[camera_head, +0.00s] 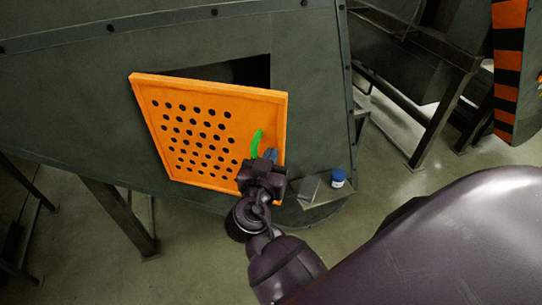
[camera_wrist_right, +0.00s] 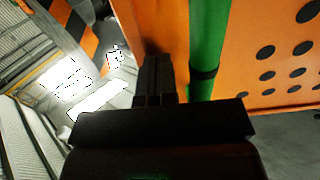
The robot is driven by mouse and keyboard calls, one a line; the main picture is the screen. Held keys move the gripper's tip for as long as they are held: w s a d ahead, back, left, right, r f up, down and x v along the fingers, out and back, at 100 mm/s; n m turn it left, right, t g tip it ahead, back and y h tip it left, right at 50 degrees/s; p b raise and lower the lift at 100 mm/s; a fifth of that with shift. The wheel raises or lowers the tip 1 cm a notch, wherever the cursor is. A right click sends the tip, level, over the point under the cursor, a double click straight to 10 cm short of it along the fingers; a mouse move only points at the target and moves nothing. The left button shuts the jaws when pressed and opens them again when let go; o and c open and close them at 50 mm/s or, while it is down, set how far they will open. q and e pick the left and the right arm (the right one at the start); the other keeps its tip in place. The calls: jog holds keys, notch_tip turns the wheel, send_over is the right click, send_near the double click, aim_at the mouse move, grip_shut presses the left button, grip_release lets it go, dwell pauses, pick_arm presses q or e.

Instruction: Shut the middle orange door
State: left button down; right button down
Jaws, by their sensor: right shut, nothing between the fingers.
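The orange door (camera_head: 208,166) is a perforated panel with a green handle (camera_head: 257,143) near its right edge. It stands ajar, with the dark opening (camera_head: 240,70) of the grey machine showing above it. My right gripper (camera_head: 268,156) is shut and empty, beside the lower end of the green handle and close to the door's right edge. In the right wrist view my shut fingers (camera_wrist_right: 154,75) lie just left of the green handle (camera_wrist_right: 207,50), over the orange door (camera_wrist_right: 270,50). I cannot tell whether they touch the door. My left gripper is not in view.
A small ledge (camera_head: 322,191) with a blue-capped jar (camera_head: 338,178) sits right of the door. The grey machine body (camera_head: 60,100) surrounds the opening. Metal legs (camera_head: 120,215) stand below left. Another machine with an orange-and-black striped panel (camera_head: 509,70) is at upper right.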

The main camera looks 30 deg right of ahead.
jog(key=w+d+n+t+y, duration=0.2)
jog(key=w+d, duration=0.4)
jog(key=w, duration=0.2)
jog(key=w+d+n+t+y+b, duration=0.1)
jog(key=w+d+n+t+y, duration=0.1)
jog(key=w+d, duration=0.5)
jog(key=shift+w+r+y, duration=0.4)
jog(key=shift+w+y, duration=0.3)
jog(key=shift+w, duration=0.55)
